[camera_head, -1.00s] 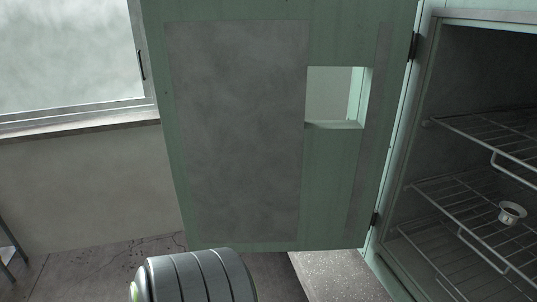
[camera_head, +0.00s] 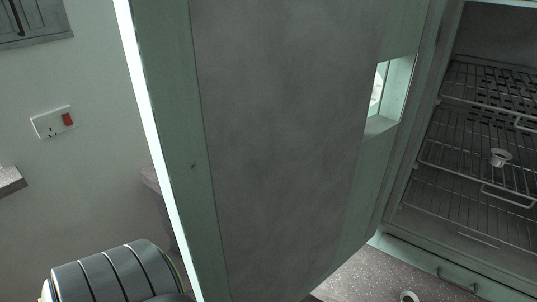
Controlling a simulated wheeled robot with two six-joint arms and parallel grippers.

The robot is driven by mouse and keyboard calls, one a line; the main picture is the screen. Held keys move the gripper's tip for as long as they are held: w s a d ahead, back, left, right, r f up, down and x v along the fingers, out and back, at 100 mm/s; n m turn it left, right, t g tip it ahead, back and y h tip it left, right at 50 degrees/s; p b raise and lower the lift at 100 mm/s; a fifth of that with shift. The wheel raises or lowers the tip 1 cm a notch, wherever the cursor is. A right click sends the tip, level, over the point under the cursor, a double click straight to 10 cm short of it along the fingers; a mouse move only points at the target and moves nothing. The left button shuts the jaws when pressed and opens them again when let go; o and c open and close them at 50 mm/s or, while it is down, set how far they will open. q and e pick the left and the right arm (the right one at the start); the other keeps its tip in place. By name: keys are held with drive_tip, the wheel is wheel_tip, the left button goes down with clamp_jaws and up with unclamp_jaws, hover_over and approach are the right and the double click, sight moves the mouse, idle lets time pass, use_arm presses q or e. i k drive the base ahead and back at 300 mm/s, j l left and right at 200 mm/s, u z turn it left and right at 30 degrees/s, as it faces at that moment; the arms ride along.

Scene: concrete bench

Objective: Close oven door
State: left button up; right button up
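The oven door (camera_head: 280,150) is a tall pale green panel with a grey inner sheet and a small cut-out window. It stands open, hinged beside the oven (camera_head: 411,195), and takes up the middle of the view. Neither gripper is in view.
A speckled pale surface (camera_head: 370,275) lies below the oven, with a small round white object (camera_head: 408,297) at the bottom edge.

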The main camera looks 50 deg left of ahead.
sight(273, 169)
drive_tip(key=j+z, duration=0.1)
drive_tip(key=j, duration=0.35)
drive_tip(key=k+j+z, duration=0.1)
drive_tip(key=j, duration=0.35)
drive_tip(key=k+j+z, duration=0.15)
drive_tip(key=j, duration=0.3)
drive_tip(key=j+z, duration=0.1)
drive_tip(key=j, duration=0.35)
drive_tip(key=k+j+z, duration=0.1)
drive_tip(key=j, duration=0.3)
drive_tip(key=k+j+z, duration=0.1)
drive_tip(key=k+z, duration=0.15)
drive_tip(key=k, duration=0.15)
